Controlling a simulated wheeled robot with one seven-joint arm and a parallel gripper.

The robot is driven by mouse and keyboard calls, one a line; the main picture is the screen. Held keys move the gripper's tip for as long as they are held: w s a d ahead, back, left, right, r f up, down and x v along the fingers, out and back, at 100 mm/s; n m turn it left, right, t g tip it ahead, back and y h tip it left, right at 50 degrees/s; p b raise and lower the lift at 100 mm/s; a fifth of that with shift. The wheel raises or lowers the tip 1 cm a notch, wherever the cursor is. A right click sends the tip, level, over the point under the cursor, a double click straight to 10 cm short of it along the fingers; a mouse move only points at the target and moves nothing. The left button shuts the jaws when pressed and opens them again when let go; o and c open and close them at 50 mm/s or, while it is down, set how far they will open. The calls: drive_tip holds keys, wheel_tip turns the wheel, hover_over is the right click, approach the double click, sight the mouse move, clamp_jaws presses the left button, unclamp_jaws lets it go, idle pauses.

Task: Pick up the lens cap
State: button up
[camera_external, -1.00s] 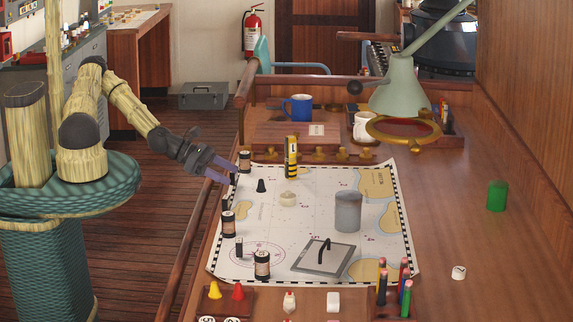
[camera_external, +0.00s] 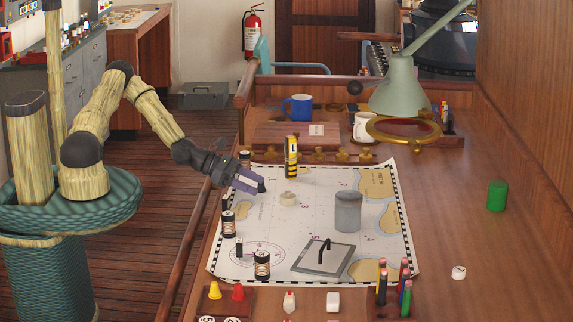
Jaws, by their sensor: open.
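I cannot pick out a lens cap for certain. A small black cone-like piece (camera_external: 262,186) on the left part of the chart is mostly hidden behind my gripper. A round cream piece (camera_external: 288,199) lies on the chart (camera_external: 305,220), to the right of my gripper. A grey cylinder (camera_external: 348,212) stands further right. A small white piece with a dark mark (camera_external: 459,272) lies on the bare table at the right. My gripper (camera_external: 256,187) is open, its fingers angled down to the right over the chart's left side. I see nothing held in it.
Black labelled spools (camera_external: 228,223) stand along the chart's left edge, near my gripper. A yellow-black upright piece (camera_external: 291,157) is behind it. A green cylinder (camera_external: 497,196) stands right. The right tabletop is mostly clear.

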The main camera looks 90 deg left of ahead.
sight(283, 195)
drive_tip(key=b+x, duration=0.2)
drive_tip(key=x, duration=0.2)
drive_tip(key=shift+f, duration=0.15)
drive_tip(key=shift+w, duration=0.2)
drive_tip(key=b+x, duration=0.3)
drive_tip(key=x, duration=0.1)
drive_tip(key=shift+w+d+b, duration=0.1)
drive_tip(key=shift+w+b, duration=0.15)
drive_tip(key=shift+b, duration=0.1)
drive_tip(key=shift+w, duration=0.4)
drive_tip(key=c, duration=1)
